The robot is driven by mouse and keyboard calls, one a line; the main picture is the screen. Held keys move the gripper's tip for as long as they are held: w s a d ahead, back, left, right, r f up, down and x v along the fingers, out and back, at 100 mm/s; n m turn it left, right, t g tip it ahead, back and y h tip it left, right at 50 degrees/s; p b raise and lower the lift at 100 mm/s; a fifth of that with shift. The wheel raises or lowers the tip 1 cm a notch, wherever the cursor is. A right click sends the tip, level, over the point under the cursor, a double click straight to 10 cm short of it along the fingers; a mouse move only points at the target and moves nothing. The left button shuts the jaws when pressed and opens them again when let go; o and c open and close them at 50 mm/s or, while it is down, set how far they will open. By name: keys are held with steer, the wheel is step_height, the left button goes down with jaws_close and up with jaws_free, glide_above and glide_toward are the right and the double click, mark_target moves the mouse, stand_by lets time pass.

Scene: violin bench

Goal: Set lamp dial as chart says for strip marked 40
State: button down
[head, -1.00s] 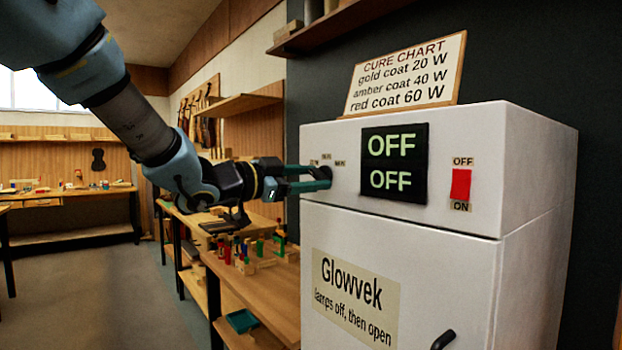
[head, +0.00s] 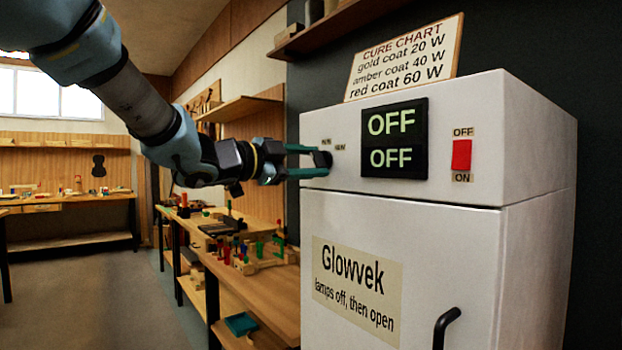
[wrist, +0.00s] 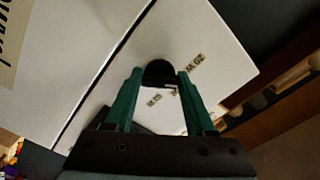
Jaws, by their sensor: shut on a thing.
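The lamp dial (head: 322,159) is a dark round knob at the upper left of the white Glowvek cabinet (head: 330,225). It also shows in the wrist view (wrist: 158,73). My gripper (head: 314,160) is shut on the dial, a green finger on either side. Small watt labels (head: 333,145) sit around the dial, partly hidden by my gripper; I cannot tell where the dial points. The cure chart (head: 405,58) stands on top and reads gold coat 20 W, amber coat 40 W, red coat 60 W. The black display (head: 394,139) reads OFF on both lines.
A red switch (head: 461,155) between OFF and ON labels is right of the display. A black door handle (head: 445,327) is below. A wooden bench (head: 255,290) with small coloured items stands left of the cabinet. A shelf (head: 335,28) hangs above. Open floor lies at left.

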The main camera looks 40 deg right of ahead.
steer(key=shift+m+b, duration=3.5)
steer(key=shift+b, duration=0.05)
steer(key=shift+c, duration=1.2)
jaws_free()
steer(key=shift+r, duration=0.1)
steer(key=shift+a, duration=0.1)
steer(key=a+b, duration=0.1)
steer(key=a, duration=0.9)
steer(key=shift+w+a+b, duration=0.35)
